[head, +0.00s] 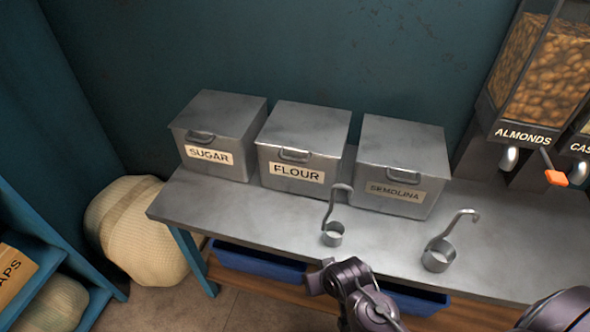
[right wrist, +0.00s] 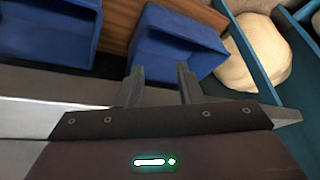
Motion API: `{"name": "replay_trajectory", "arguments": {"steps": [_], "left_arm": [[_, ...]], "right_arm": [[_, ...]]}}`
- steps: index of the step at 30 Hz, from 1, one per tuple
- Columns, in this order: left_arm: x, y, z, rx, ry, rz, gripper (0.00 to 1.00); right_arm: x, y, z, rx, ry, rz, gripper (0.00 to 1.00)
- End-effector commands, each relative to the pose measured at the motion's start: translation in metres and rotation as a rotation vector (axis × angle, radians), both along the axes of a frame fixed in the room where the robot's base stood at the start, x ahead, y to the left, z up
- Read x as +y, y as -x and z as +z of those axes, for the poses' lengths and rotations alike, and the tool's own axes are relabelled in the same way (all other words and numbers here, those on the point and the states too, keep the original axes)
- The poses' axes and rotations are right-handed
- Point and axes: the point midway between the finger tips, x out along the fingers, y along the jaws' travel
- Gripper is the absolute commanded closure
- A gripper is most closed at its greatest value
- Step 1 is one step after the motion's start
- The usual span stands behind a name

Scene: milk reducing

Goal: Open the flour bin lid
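The flour bin (head: 285,145) is a grey metal box with a FLOUR label and a front handle (head: 294,156). It stands on the metal table between two similar bins. Its flat lid (head: 308,117) is closed. My right gripper (right wrist: 160,78) shows in the right wrist view with its two fingers apart and nothing between them. It is away from the flour bin, with blue crates beyond its fingers. Dark arm parts of mine show at the bottom of the head view, in front of the table, with no fingers clearly seen. My left gripper is not seen.
The sugar bin (head: 219,135) stands left and the semolina bin (head: 403,165) right, both closed. Two ladles (head: 333,236) (head: 439,256) stand on the table (head: 290,215) in front. Blue crates (head: 258,262) sit below. A sack (head: 135,230) is at left, an almond dispenser (head: 545,65) at right.

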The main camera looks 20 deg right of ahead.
Motion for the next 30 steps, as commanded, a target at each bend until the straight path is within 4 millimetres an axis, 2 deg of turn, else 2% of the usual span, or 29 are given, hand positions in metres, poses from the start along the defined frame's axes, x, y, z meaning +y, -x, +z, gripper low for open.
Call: {"name": "replay_trajectory", "arguments": {"steps": [1, 7, 9, 23, 27, 30], "left_arm": [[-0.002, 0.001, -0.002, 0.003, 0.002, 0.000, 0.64], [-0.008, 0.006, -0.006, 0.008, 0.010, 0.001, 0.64], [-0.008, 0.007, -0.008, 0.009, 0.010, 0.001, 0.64], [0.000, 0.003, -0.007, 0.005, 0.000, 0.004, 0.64], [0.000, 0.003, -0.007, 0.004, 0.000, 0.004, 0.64], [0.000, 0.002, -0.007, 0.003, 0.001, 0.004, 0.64]], "right_arm": [[0.000, -0.001, 0.014, -0.013, -0.007, -0.007, 0.67], [0.002, -0.002, 0.064, -0.063, -0.046, -0.051, 0.67], [0.006, -0.011, 0.086, -0.127, -0.101, -0.118, 0.67], [0.017, -0.096, 0.112, -0.556, -0.532, -0.608, 0.67], [0.017, -0.120, 0.126, -0.753, -0.744, -0.763, 0.67], [0.015, -0.132, 0.142, -0.912, -0.925, -0.845, 0.67]]}}
